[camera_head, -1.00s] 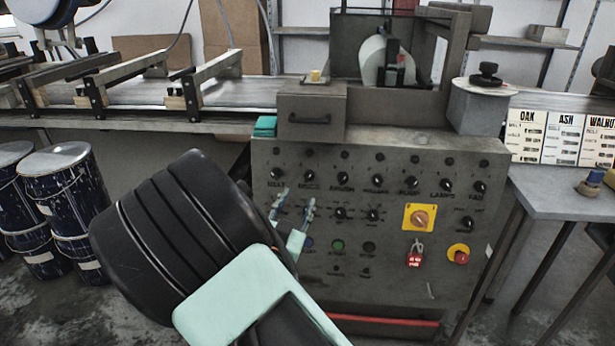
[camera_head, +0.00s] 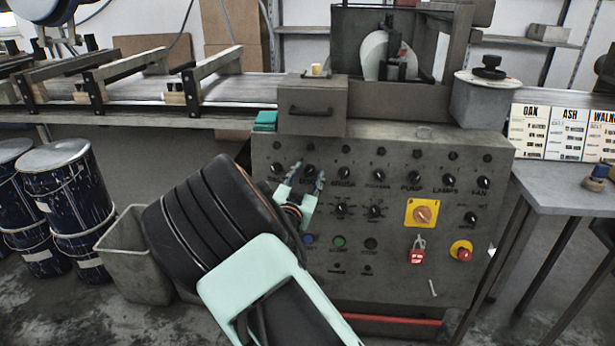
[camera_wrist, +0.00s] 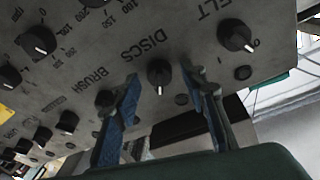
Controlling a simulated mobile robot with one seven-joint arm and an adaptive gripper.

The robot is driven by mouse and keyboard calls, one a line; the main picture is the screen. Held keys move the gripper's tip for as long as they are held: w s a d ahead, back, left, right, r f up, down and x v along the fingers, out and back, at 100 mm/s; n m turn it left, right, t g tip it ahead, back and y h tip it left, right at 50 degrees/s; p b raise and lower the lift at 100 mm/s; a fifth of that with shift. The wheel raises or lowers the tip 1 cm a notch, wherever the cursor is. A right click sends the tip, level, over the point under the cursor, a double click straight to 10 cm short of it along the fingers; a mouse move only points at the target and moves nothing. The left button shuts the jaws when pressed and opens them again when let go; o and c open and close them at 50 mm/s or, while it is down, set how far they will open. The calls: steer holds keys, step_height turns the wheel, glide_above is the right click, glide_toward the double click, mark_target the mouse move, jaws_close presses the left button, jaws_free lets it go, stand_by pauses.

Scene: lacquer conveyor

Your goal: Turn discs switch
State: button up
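The discs switch is a round black knob on the grey control panel (camera_head: 400,262). In the wrist view the discs knob (camera_wrist: 158,72) sits beside the upside-down DISCS lettering, its white mark pointing down in the picture. My gripper (camera_head: 308,177) is open, its blue-grey fingers on either side of this knob in the wrist view, with gaps showing. I cannot tell how far the tips are from the panel. In the head view the fingers partly cover the DISCS label, and the knob (camera_head: 310,171) shows by the fingertips.
The belt knob (camera_wrist: 237,36) and brush knob (camera_wrist: 106,99) flank the discs knob closely. A yellow-plated rotary switch (camera_head: 422,213), red padlock tag (camera_head: 417,254) and red stop button (camera_head: 463,252) are lower right. A grey bin (camera_head: 133,255) and blue drums (camera_head: 70,205) stand left.

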steer(key=shift+c, duration=0.3)
jaws_close()
steer(key=shift+n, duration=0.3)
steer(key=n+y, duration=0.1)
steer(key=n, duration=0.2)
steer(key=n+y+p, duration=0.1)
steer(key=n, duration=0.3)
steer(key=shift+d+t, duration=0.15)
steer(key=shift+t, duration=0.15)
steer(key=n+y+p, duration=0.1)
steer(key=n, duration=0.2)
steer(key=n+y, duration=0.1)
steer(key=n, duration=0.2)
steer(key=shift+n+p, duration=0.3)
steer(key=shift+p, duration=0.1)
steer(key=shift+o, duration=0.3)
jaws_free()
